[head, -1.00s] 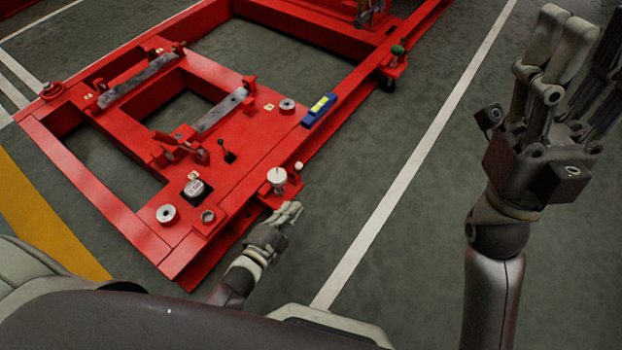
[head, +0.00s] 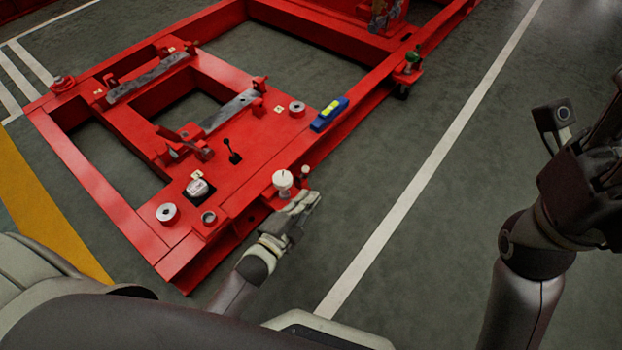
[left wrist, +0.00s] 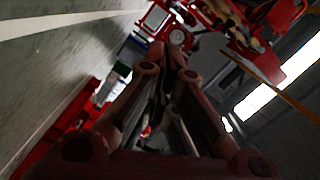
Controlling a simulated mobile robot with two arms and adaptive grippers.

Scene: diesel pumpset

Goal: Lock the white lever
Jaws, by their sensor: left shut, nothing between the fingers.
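The white lever (head: 283,180) shows in the head view as a round white knob on a small red bracket at the near right edge of the red frame (head: 130,215). A smaller white knob (head: 305,171) stands just to its right. My left gripper (head: 309,199) is shut and empty, just below and right of the white lever. Whether it touches the lever cannot be told. In the left wrist view, the shut fingers (left wrist: 168,72) point towards a pale round part (left wrist: 178,37). My right gripper (head: 598,165) is at the right edge, partly cut off, its fingers unclear.
The frame carries a black lever (head: 233,152), a grey-white block (head: 198,187), round metal pieces (head: 167,213) and a blue-yellow level (head: 329,114). The grey floor right of the frame is clear.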

